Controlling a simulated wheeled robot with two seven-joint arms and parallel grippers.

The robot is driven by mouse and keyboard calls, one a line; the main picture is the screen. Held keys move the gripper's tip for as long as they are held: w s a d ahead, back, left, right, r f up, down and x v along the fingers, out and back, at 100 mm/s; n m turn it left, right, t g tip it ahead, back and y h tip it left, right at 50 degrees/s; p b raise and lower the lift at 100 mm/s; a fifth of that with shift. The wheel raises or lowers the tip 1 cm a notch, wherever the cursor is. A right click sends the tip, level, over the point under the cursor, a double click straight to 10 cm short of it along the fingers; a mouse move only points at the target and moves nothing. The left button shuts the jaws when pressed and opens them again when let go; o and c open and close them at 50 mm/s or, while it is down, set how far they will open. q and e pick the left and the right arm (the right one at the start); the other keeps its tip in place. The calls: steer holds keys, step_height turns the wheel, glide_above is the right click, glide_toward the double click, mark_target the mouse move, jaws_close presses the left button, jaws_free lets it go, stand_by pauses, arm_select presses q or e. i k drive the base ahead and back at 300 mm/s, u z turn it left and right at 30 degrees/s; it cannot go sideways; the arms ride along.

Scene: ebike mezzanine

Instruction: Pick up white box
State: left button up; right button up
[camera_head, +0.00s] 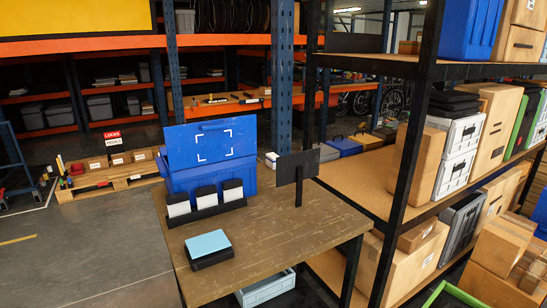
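Two white boxes are stacked on the middle shelf at the right, the upper white box (464,133) on the lower white box (453,173). Dark flat items (454,103) lie on top of the upper one. Three small white blocks with black tops, such as the middle one (206,199), stand in a black holder (207,213) on the wooden table. I cannot tell which of these the task means. Neither of my grippers shows in the head view.
The wooden table (290,235) also bears a blue bin (210,180), a light blue pad (207,243) on a black base, and a black panel on a post (297,168). A pale crate (266,288) sits below. Black shelf posts (408,160) stand before the right shelves. Floor at left is mostly clear.

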mark_target(271, 157)
steer(key=k, duration=1)
steer(key=u, duration=1.1)
steer(key=i, duration=7.45)
steer(key=z, duration=3.85)
steer(key=i, duration=0.25)
steer(key=z, duration=0.5)
